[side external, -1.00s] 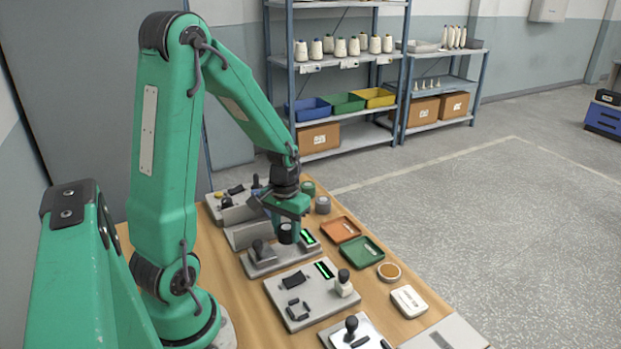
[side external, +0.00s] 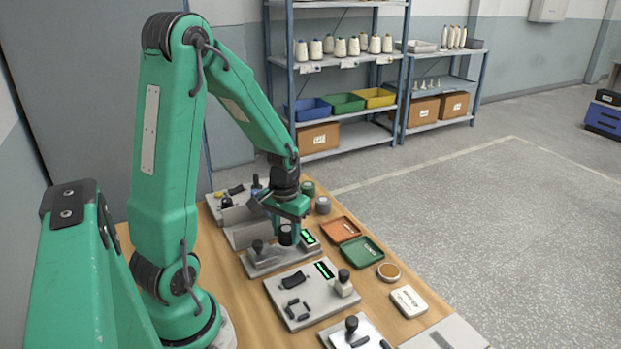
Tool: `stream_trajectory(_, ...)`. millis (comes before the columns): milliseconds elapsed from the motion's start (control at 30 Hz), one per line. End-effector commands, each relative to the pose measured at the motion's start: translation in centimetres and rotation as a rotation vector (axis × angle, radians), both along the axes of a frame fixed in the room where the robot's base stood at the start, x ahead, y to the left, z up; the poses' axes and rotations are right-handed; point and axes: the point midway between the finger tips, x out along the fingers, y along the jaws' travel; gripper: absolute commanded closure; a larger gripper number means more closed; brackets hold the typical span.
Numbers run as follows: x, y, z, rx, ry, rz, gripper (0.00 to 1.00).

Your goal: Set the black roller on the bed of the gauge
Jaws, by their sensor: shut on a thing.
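The black roller (side external: 285,236) is upright between the fingers of my gripper (side external: 287,225), which is shut on it. It is at the grey gauge (side external: 264,266), over its bed, between the gauge's black knob (side external: 258,247) and its green-lit display (side external: 308,237). I cannot tell at this size whether the roller's underside touches the bed. The fingers hide part of the roller and the roller hides part of the bed.
A second grey device (side external: 310,308) with a green display stands nearer on the wooden table. An orange tray (side external: 355,236) and a green tray (side external: 379,262) lie to the right. Two dark cylinders stand just behind my gripper, one green (side external: 308,188), one grey (side external: 323,205).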

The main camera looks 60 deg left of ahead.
Motion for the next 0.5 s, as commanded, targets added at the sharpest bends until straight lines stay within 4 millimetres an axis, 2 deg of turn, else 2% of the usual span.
stream_trajectory(500,0.01,0.01,-0.97,0.000,0.001,0.000,0.84)
